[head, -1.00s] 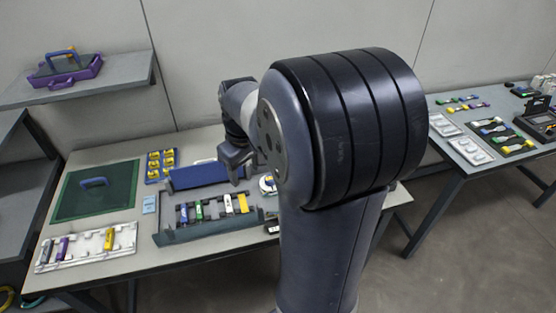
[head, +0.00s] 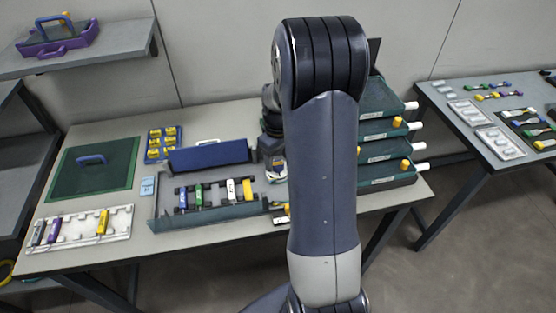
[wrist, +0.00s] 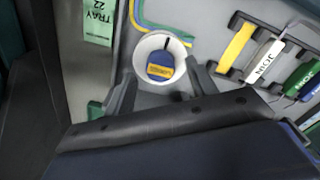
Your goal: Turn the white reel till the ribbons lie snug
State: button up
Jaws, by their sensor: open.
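The white reel (wrist: 141,50) shows in the wrist view as a white ring with a blue and yellow piece (wrist: 160,66) in its middle. A ribbon bundle of yellow, green and blue (wrist: 180,27) runs past the reel's upper side; I cannot tell how snug it lies. My gripper (wrist: 160,88) is open, with one finger on each side of the reel's lower part; I cannot tell whether they touch it. In the head view my gripper (head: 272,145) is just above the reel (head: 281,176), partly hidden by my arm.
A grey tray (head: 165,222) holds yellow, white, green and blue pieces beside the reel. A blue lid (head: 210,156) stands behind it. Stacked dark green drawers (head: 390,150) stand to the right.

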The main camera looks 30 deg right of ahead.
jog(key=shift+f, duration=0.8)
jog(key=shift+c, duration=0.3)
jog(key=c, duration=0.9)
